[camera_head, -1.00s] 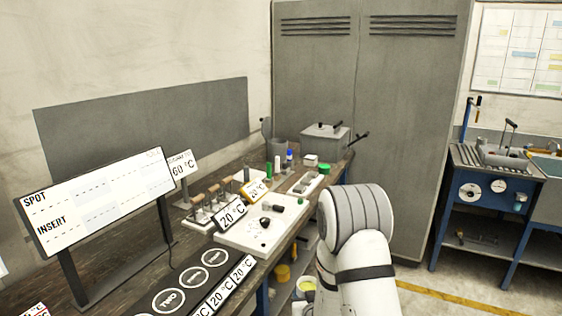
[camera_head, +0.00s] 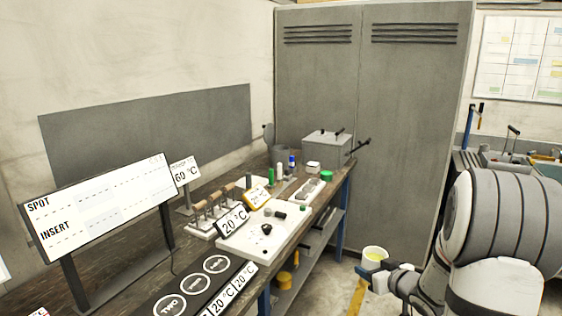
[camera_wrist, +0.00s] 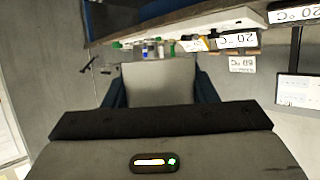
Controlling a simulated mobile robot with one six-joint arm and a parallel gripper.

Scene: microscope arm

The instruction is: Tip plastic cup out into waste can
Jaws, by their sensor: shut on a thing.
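A white plastic cup (camera_head: 375,254) with yellow contents is upright at the end of my arm, in front of the bench's right side. My gripper (camera_head: 383,271) is shut on it. In the wrist view two dark fingers flank a pale grey surface (camera_wrist: 158,88), which seems to be the cup's side. The cup's contents do not show there. A grey cylindrical container (camera_head: 281,154) at the bench's back end may be the waste can; I cannot tell for sure. The cup is well apart from it.
The bench carries a white tray (camera_head: 262,242), temperature signs, a black ring mat (camera_head: 205,285), small bottles and a grey box (camera_head: 327,146). Shelves below hold a yellow item (camera_head: 284,280). A grey cabinet (camera_head: 405,120) stands behind. A blue bench is at the right.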

